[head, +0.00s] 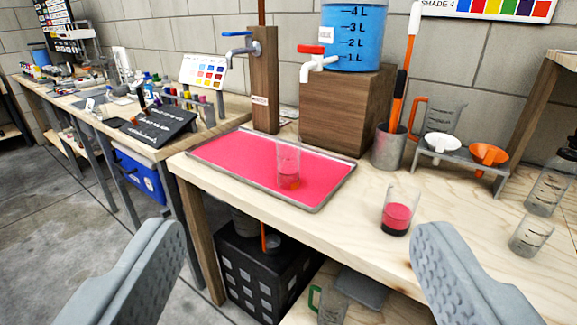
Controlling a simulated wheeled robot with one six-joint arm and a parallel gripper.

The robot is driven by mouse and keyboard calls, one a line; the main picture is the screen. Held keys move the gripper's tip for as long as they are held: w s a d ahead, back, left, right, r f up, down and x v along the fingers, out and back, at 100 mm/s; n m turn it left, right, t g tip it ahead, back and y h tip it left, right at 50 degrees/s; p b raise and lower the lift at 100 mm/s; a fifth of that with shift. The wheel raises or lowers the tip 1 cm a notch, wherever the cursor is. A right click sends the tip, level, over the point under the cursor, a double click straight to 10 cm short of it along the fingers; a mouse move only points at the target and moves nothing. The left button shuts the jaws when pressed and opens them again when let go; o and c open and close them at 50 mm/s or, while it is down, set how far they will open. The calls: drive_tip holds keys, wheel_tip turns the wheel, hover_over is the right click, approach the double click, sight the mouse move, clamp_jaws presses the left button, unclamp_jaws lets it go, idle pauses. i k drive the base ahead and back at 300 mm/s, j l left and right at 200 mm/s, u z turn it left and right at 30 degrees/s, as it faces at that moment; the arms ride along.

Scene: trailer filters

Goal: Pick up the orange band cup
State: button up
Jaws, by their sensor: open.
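A clear cup (288,165) stands upright on the pink-floored tray (225,163). A small orange patch shows near its base, so it looks like the orange band cup. A second clear cup (398,212) with pink liquid and a black band at its base stands on the bare wood to the right. My gripper (296,230) is open and empty, with its two grey fingers wide apart in the foreground. The cup on the tray lies beyond the fingers, between them in the picture, and is not touched.
A wooden block carries a blue tank with a red-handled tap (312,50) behind the tray. A wooden post with a blue-handled tap (263,80) stands beside it. A metal tool holder (389,147), funnel rack (460,165) and clear beakers (530,235) stand right. Bare wood lies around the black-banded cup.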

sight(287, 145)
drive_tip(key=i+j, duration=0.85)
drive_tip(key=j, duration=0.1)
